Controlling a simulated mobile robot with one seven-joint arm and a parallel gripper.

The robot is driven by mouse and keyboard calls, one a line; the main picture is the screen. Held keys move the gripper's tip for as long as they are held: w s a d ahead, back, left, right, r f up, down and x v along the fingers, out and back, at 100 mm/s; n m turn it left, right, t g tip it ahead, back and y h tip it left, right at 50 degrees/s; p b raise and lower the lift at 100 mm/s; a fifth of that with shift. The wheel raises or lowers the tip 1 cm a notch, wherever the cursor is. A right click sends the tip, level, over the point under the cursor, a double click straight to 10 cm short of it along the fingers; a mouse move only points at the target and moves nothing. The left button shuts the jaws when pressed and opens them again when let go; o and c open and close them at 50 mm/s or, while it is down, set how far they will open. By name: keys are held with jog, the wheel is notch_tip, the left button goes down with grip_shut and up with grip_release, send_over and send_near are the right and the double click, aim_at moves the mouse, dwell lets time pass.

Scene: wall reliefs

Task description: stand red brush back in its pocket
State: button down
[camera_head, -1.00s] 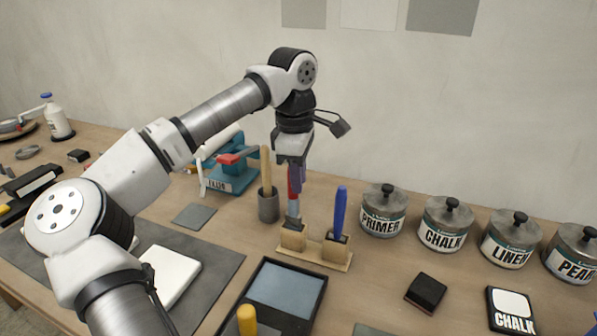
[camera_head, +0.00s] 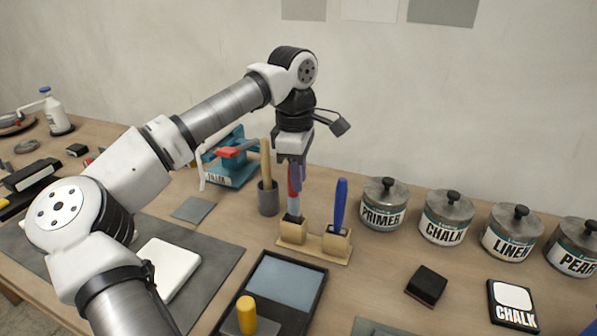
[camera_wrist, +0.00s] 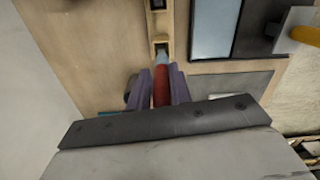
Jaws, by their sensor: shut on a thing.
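The red brush (camera_head: 293,204) stands upright with its lower end at the left pocket of a small wooden holder (camera_head: 314,245). My gripper (camera_head: 297,182) is shut on its red handle from above. In the wrist view the red brush (camera_wrist: 161,86) lies between my two purple fingers, and its pale ferrule points into the holder's pocket (camera_wrist: 159,45). How deep the brush sits is hidden. A blue-handled brush (camera_head: 340,206) stands in the right pocket.
A grey cup with a wooden handle (camera_head: 268,198) stands close left of the holder. Labelled tins (camera_head: 383,205) line the right. A dark tray (camera_head: 271,295) lies in front. The table between holder and black block (camera_head: 426,285) is clear.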

jog(key=shift+f+b, duration=0.45)
jog(key=shift+f, duration=0.35)
jog(key=c, duration=0.7)
grip_release()
jog(key=shift+r+p, duration=3.15)
jog(key=shift+r, duration=0.9)
jog(key=shift+s+f, duration=0.1)
